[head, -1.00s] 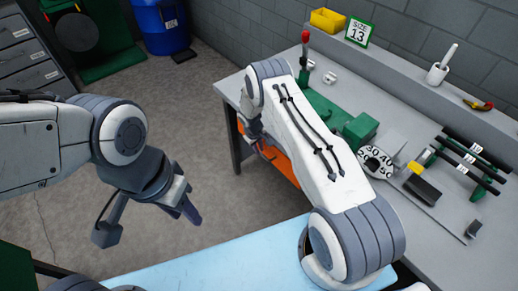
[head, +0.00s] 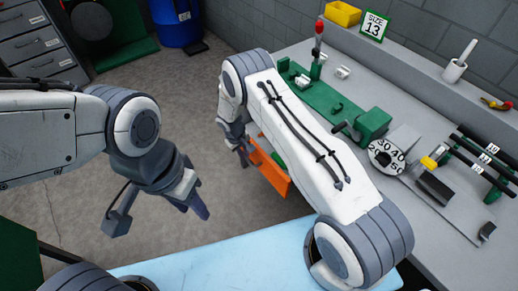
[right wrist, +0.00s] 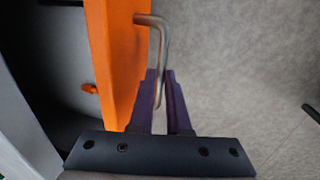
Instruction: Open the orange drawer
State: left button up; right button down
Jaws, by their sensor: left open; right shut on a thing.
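The orange drawer (head: 272,172) stands pulled out from under the grey workbench in the head view, partly hidden by my right arm. Something green shows inside it. In the right wrist view its orange front (right wrist: 115,55) stands upright with a grey metal handle (right wrist: 161,42) at its edge. My right gripper (right wrist: 163,78) is shut on this handle; in the head view the gripper (head: 238,145) is partly hidden by my arm. My left gripper (head: 195,203) is open and empty above the floor, left of the drawer and apart from it.
The grey workbench (head: 395,235) carries a green crimper (head: 375,124), a numbered dial (head: 386,158) and black rods. A yellow bin (head: 342,13) and a size 13 sign (head: 374,26) stand on the back ledge. A light blue surface (head: 225,262) lies in front.

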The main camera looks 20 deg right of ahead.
jog(key=s+a+b, duration=0.2)
jog(key=a, duration=0.4)
jog(key=s+a+b, duration=0.2)
jog(key=s+a, duration=0.1)
jog(key=a, duration=0.4)
jog(key=shift+a, duration=0.3)
jog(key=c, duration=0.9)
grip_release()
jog(key=shift+r, duration=0.15)
jog(key=r, duration=0.3)
jog(key=a+r, duration=0.1)
jog(key=r, duration=0.2)
jog(key=r+b, duration=0.1)
jog(key=r, duration=0.3)
jog(key=shift+s+a, duration=0.3)
jog(key=shift+a, duration=0.1)
jog(key=shift+r, duration=0.1)
